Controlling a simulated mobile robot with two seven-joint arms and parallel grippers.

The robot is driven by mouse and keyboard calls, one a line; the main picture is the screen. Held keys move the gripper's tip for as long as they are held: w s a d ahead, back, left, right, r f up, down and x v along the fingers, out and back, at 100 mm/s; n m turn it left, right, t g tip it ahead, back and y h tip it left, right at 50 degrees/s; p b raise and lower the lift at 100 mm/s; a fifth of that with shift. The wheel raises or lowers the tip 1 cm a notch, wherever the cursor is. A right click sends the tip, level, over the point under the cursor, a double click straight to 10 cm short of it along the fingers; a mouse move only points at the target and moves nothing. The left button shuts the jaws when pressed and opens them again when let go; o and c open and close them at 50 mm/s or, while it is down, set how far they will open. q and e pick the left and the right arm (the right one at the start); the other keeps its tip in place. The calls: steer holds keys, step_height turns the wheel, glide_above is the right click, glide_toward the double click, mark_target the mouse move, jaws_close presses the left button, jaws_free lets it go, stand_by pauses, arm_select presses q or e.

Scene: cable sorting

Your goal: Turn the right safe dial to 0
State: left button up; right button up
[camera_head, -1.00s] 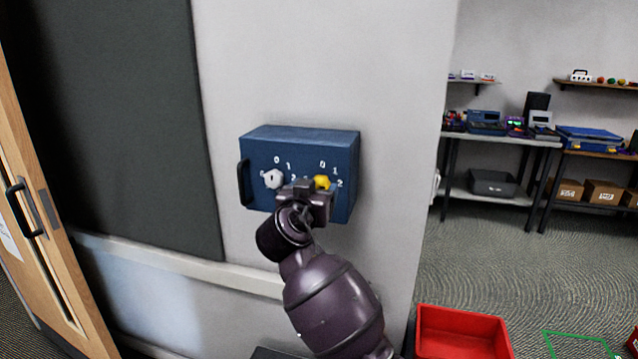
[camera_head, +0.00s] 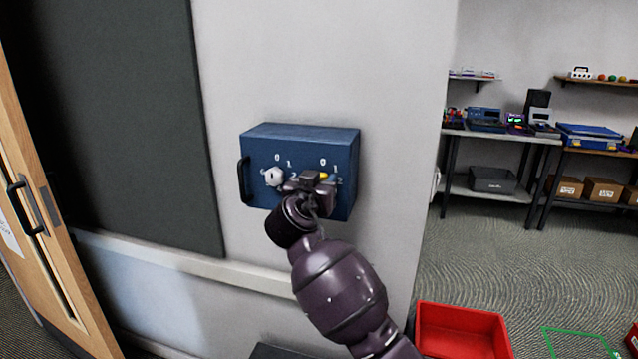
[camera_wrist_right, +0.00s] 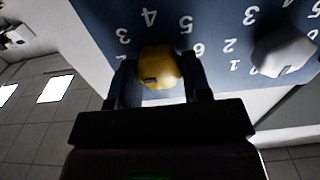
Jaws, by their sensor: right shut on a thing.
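A blue safe (camera_head: 300,139) is fixed on the white wall, with a black handle on its left side. Its right dial is yellow; only a sliver of the yellow dial (camera_head: 323,176) shows behind my gripper. The left dial (camera_head: 274,177) is white. My right gripper (camera_head: 311,178) is at the yellow dial, its fingers on either side of it. In the right wrist view the yellow dial (camera_wrist_right: 159,67) sits between the fingers of the gripper (camera_wrist_right: 160,85), with a dark mark on its face. The white dial (camera_wrist_right: 283,52) is at the right there. My left gripper is out of view.
A wooden door (camera_head: 40,220) stands at the left, beside a dark wall panel (camera_head: 120,110). A red bin (camera_head: 461,331) is on the floor at the lower right. Shelves with equipment stand at the back right, with open floor before them.

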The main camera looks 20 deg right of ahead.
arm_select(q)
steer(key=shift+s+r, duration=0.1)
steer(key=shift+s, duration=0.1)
arm_select(e)
steer(key=n+p, duration=0.3)
steer(key=n, duration=0.2)
steer(key=shift+a+n, duration=0.1)
steer(key=shift+n, duration=0.3)
steer(key=shift+n+p, duration=0.6)
steer(key=shift+n, duration=0.3)
steer(key=n+p, duration=0.1)
steer(key=n, duration=0.1)
steer(key=shift+n, duration=0.3)
steer(key=n+p, duration=0.1)
steer(key=n, duration=0.1)
steer(key=shift+w+f+n, duration=0.1)
steer(key=shift+f+n, duration=0.05)
steer(key=shift+n, duration=0.25)
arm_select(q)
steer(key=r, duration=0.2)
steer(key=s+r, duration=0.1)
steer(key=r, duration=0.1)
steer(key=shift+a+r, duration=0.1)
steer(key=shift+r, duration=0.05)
arm_select(e)
steer(key=n, duration=0.4)
steer(key=shift+n, duration=0.4)
steer(key=shift+f, duration=0.1)
steer(key=o, duration=0.9)
steer(key=shift+a, duration=0.1)
